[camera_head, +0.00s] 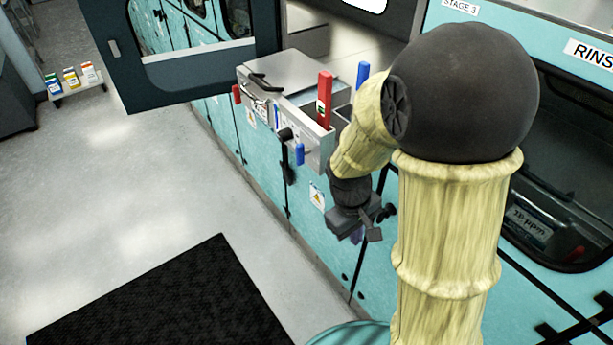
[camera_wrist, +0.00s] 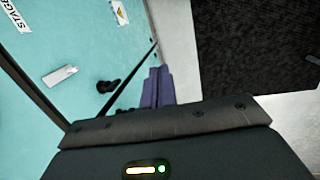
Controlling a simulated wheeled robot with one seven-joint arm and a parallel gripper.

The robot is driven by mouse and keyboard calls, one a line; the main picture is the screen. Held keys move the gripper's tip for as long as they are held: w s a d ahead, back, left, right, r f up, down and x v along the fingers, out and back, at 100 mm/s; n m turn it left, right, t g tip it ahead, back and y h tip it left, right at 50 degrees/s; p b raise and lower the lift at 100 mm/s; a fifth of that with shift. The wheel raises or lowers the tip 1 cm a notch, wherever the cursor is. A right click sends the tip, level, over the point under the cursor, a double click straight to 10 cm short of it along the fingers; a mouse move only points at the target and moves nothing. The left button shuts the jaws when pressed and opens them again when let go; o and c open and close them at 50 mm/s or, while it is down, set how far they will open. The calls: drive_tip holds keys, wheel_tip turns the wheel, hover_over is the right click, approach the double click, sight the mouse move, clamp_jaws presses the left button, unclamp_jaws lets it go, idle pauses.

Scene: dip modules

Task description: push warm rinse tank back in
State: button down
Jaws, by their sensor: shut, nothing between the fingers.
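A metal tank unit (camera_head: 318,147) juts out of the teal machine front through an opening beside a swung-open dark door. It has a grey lid (camera_head: 290,70), a red upright handle (camera_head: 325,95) and a blue upright handle (camera_head: 362,75). Its labels are too small to read, so I cannot tell if it is the warm rinse tank. My gripper (camera_head: 358,237) is low in front of the teal panels, below and right of the tank unit, apart from it. In the wrist view its purple fingers (camera_wrist: 157,88) are together and empty. My arm hides the tank's right side.
The open dark door (camera_head: 195,75) stands left of the tank unit. Small knobs and a blue-handled valve (camera_head: 299,154) stick out at the tank front. A black mat (camera_head: 165,300) lies on the grey floor. A small shelf with colored boxes (camera_head: 75,80) is far left. The floor between is clear.

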drive_tip(key=w+a+f+n+h, duration=0.3)
drive_tip(key=n+h, duration=0.1)
drive_tip(key=n, duration=0.2)
drive_tip(key=n+t+h+b, duration=0.2)
drive_tip(key=n+t+h, duration=0.75)
drive_tip(key=n, duration=0.35)
approach(316, 170)
drive_tip(key=s+v, duration=0.1)
drive_tip(key=v, duration=0.6)
drive_tip(key=shift+d+t+y, duration=0.15)
drive_tip(key=shift+t+y, duration=0.1)
drive_tip(key=shift+t, duration=0.1)
drive_tip(key=shift+d+p, duration=0.1)
drive_tip(key=shift+p, duration=0.2)
drive_tip(key=p+x, duration=0.4)
drive_tip(key=x, duration=0.9)
drive_tip(key=shift+r, duration=0.15)
drive_tip(key=shift+w+d+p, duration=0.35)
